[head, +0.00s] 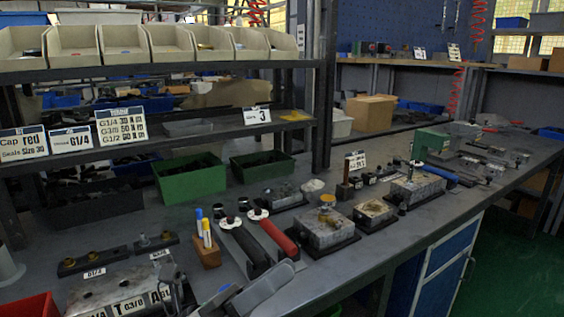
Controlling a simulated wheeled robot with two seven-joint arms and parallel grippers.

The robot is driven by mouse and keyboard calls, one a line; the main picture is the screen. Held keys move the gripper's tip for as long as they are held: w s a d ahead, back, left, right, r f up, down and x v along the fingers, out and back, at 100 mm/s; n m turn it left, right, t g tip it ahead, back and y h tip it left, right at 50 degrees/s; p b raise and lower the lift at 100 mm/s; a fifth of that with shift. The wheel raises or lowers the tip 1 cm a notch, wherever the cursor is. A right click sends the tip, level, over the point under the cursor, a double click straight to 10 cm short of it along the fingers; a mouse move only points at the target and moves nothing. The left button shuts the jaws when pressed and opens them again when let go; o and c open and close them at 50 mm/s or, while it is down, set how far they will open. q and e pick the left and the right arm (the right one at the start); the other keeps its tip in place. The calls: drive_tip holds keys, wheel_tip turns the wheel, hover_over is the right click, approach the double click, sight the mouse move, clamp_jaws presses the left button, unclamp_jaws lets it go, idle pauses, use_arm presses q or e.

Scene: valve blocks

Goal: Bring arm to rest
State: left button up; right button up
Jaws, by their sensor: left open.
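My left gripper (227,276) is at the bottom of the head view, low over the front of the grey bench (345,278). Its two grey fingers are spread, with nothing seen between them. A metal valve block (115,284) with printed labels lies just left of the gripper, partly hidden at the picture's bottom edge. More metal blocks stand along the bench: one with a brass-coloured cap (322,232), one beyond it (374,212) and one farther right (418,187). My right gripper is not in view.
A black-handled tool (246,248) and a red-handled tool (280,238) lie close beyond the gripper. A wooden holder (205,252) with markers stands beside them. Green bins (188,182) and a loaded shelf (165,70) are behind. The front bench strip right of the gripper is clear.

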use_arm(q)
drive_tip(key=w+a+f+n+t+y, duration=0.1)
drive_tip(key=a+f+n+t+y, duration=0.35)
drive_tip(key=f+n+y, duration=0.65)
drive_tip(key=w+a+f+n+t+y, duration=0.1)
drive_tip(key=a+f+n+t+y, duration=0.35)
drive_tip(key=n, duration=1.25)
drive_tip(key=s+a+f+n+g+y, duration=0.2)
drive_tip(key=s+f+n+g, duration=0.1)
drive_tip(key=s+f+n, duration=0.2)
drive_tip(key=s+a+f+n+g+y, duration=0.1)
drive_tip(key=s+f+n+g+y, duration=0.1)
drive_tip(key=s+f+n, duration=0.4)
wheel_tip(320, 180, down, 4)
drive_tip(key=shift+a+n+g, duration=0.35)
drive_tip(key=shift+n+g, duration=0.05)
drive_tip(key=shift+g, duration=0.4)
